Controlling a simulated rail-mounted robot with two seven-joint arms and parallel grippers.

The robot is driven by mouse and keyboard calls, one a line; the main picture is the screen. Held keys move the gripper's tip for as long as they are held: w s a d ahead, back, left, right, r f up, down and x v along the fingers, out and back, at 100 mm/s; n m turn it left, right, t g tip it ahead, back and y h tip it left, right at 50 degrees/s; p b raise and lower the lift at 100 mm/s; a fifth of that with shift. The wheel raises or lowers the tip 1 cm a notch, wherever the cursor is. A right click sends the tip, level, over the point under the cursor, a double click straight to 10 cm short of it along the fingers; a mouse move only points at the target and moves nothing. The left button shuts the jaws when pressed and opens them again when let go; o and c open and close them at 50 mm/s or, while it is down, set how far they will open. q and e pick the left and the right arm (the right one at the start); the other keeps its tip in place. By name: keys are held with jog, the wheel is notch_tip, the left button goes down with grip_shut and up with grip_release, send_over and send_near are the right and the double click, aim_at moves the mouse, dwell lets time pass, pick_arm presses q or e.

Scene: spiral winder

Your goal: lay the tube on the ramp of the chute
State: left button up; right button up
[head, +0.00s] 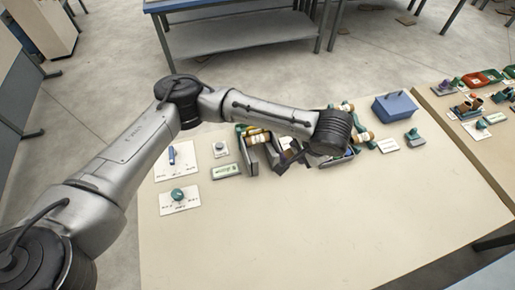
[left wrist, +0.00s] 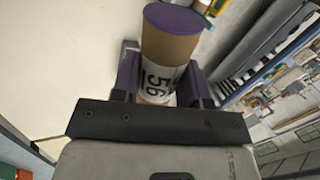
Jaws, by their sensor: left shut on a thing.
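My left gripper (head: 287,160) is shut on a tube (left wrist: 167,50). In the left wrist view the tube is brown with a purple cap and a white label reading 56, and it sits between the two dark fingers. In the head view the held tube is hard to make out behind my wrist. Grey and teal fixtures with brown tubes (head: 258,138) stand beside the gripper, partly hidden by my arm. I cannot tell which part is the chute's ramp. My right gripper does not show.
A blue box (head: 394,107) stands at the table's back right. A brown tube (head: 362,137) lies right of my wrist. White cards with a teal knob (head: 178,194) and a grey button (head: 219,147) lie at the left. The front of the beige table (head: 300,235) is clear.

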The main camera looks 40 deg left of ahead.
pick_arm(q)
jog(key=w+a+f+m, duration=0.1)
jog(key=w+a+f, duration=0.1)
jog(key=a+f, duration=0.7)
jog(key=w+a+f+m+p, duration=0.1)
jog(key=w+a+f, duration=0.2)
jog(key=a+f, duration=0.5)
notch_tip(320, 180, down, 3)
jog(key=shift+a+r+t, duration=0.15)
jog(key=shift+a+t, duration=0.25)
jog(key=shift+f, duration=0.2)
jog(key=shift+f, duration=0.35)
